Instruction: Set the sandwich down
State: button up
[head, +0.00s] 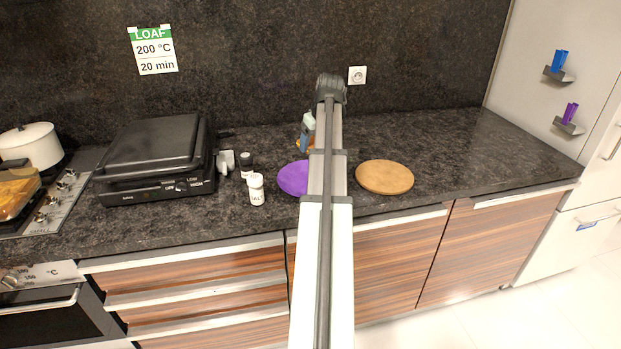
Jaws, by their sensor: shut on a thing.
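My gripper (304,145) shows only as a small pale grey-blue shape just left of the far end of my arm, which hides part of it. It appears shut on the sandwich (297,142), of which only a small orange-brown part shows around the gripper. They are in front of the dark back wall, behind the purple round plate (291,179) in the picture. Their height above the counter is hard to tell. My arm covers the plate's right side.
The dark counter (470,150) is clear at the right. A round wooden board (385,177) lies right of my arm. A closed black grill (155,150), a white salt shaker (256,190) and a small dark jar (246,166) stand left of the plate. A stove (60,205) is far left.

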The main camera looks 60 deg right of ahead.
jog(key=shift+s+a+f+n+y, duration=0.1)
jog(key=shift+a+n+y, duration=0.1)
jog(key=shift+a+n, duration=0.3)
jog(key=shift+s+a+f+n+y, duration=0.1)
jog(key=shift+a+n+y, duration=0.1)
jog(key=shift+a+n, duration=0.25)
jog(key=n, duration=0.2)
jog(key=shift+a+n, duration=0.25)
jog(key=shift+n, duration=0.1)
jog(key=shift+f, duration=4.95)
jog(key=shift+f, duration=0.15)
jog(key=o, duration=1.1)
jog(key=shift+c, duration=0.2)
jog(key=v, duration=1.2)
jog(key=shift+d, duration=0.2)
jog(key=shift+s, duration=0.1)
